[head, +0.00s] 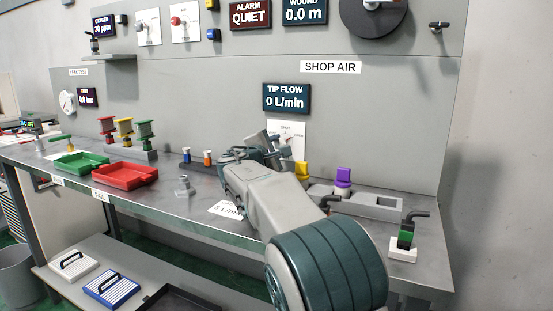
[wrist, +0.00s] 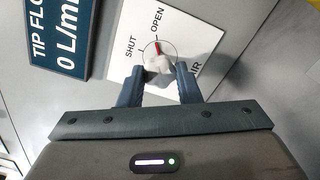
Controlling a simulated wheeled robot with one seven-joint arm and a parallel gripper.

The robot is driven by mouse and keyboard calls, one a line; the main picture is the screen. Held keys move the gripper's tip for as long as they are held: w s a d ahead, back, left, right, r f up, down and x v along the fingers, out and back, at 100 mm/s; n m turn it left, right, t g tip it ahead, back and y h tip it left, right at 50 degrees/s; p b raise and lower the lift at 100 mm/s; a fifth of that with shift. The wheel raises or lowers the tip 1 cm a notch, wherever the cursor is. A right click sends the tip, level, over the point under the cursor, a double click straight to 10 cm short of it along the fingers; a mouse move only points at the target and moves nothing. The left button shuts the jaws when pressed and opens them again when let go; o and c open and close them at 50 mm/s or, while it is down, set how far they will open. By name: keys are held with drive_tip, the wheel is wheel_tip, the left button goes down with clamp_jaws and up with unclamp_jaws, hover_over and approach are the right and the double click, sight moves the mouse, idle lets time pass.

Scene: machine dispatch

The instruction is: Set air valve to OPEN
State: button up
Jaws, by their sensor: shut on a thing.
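The air valve's white plate (head: 287,128) is on the back panel under the TIP FLOW display (head: 287,97), which reads 0 L/min. In the wrist view the plate (wrist: 196,40) shows the words SHUT and OPEN. The valve knob (wrist: 158,62) is pale with a red pointer (wrist: 157,48). The pointer is directed up, roughly toward OPEN; whether it lines up exactly is hard to tell. My gripper (wrist: 158,72) is shut on the knob, a finger at either side. In the head view my gripper (head: 275,144) covers the knob.
A grey block (head: 370,204) with yellow and purple parts stands right of my arm on the bench. Red (head: 124,178) and green (head: 80,165) trays lie at left. Small bottles (head: 207,158) stand left of my gripper.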

drive_tip(key=shift+m+b, duration=0.45)
drive_tip(key=shift+m, duration=0.15)
drive_tip(key=o, duration=1)
drive_tip(key=shift+c, duration=0.2)
drive_tip(key=v, duration=1.4)
drive_tip(key=shift+w, duration=0.1)
